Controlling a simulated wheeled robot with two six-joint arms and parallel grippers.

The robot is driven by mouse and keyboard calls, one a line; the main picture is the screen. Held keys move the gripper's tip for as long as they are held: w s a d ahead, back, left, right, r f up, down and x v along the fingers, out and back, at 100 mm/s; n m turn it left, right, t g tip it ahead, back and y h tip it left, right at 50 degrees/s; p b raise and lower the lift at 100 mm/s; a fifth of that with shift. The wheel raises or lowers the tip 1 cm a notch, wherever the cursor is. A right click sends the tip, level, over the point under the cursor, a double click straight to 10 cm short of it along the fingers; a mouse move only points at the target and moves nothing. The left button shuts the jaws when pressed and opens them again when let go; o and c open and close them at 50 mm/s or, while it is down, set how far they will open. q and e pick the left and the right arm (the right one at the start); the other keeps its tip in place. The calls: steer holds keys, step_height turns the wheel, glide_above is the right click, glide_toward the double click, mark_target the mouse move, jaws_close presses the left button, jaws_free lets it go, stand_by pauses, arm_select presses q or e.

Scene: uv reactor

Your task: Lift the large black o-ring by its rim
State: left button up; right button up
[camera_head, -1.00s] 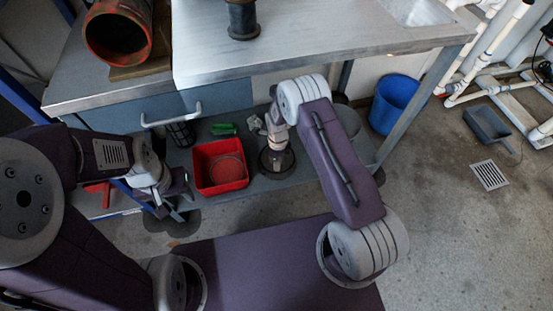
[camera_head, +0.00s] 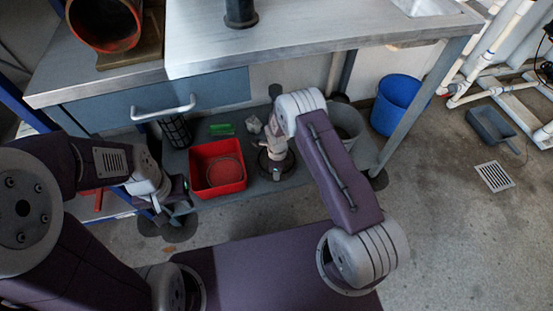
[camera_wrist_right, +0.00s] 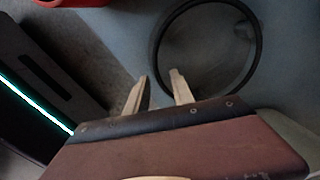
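The large black o-ring (camera_wrist_right: 256,60) lies flat on the grey lower shelf in the right wrist view; in the head view the dark o-ring (camera_head: 292,166) is partly covered by my right gripper. My right gripper (camera_wrist_right: 158,91) is open just at the ring's near left rim. One pale finger is outside the ring and the other overlaps its inside. Whether either finger touches the rim cannot be told. My left gripper (camera_head: 168,206) hangs at the left end of the shelf, away from the ring, and looks open and empty.
A red bin (camera_head: 220,189) with a ring-shaped item in it stands left of the o-ring. A green item (camera_head: 222,129) and a dark mesh cylinder (camera_head: 177,132) are behind. The workbench top (camera_head: 300,38) overhangs the shelf. A grey bucket (camera_head: 347,122) stands to the right.

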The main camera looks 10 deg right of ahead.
steer(key=shift+f, duration=0.1)
jaws_close()
stand_by(0.3)
